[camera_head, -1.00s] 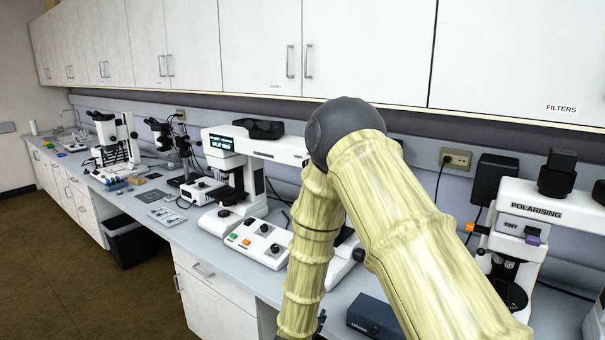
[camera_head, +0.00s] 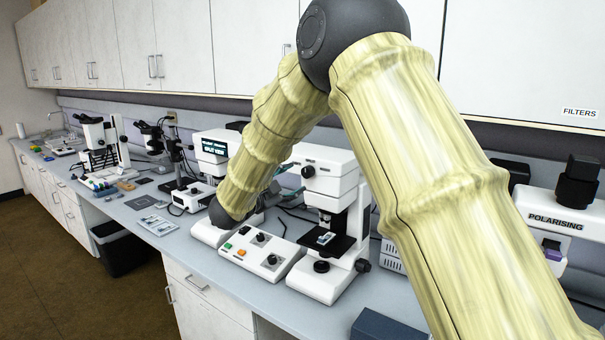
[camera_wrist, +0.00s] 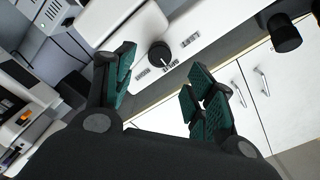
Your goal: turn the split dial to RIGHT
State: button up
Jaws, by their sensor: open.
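The split dial is a round black knob (camera_wrist: 160,54) on a white panel in the wrist view. In the head view a black knob (camera_head: 308,172) shows on the front of the white bridge and looks like the same dial. My gripper (camera_wrist: 158,84) is open, its green-padded fingers spread, with the dial ahead of the gap between them and nothing held. In the head view only a bit of the teal fingers (camera_head: 287,178) shows beside my arm, left of the knob.
A white control box (camera_head: 250,262) with buttons and knobs stands below on the bench. The right microscope stage (camera_head: 326,240) is close by. A dark blue box (camera_head: 385,328) lies at the front.

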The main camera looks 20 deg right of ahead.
aim_at(305, 174)
jog(key=p+x, duration=0.1)
jog(key=x, duration=0.6)
jog(key=shift+w+d+p, duration=0.1)
jog(key=shift+p, duration=0.2)
jog(key=shift+c, duration=0.3)
jog(key=c, duration=1)
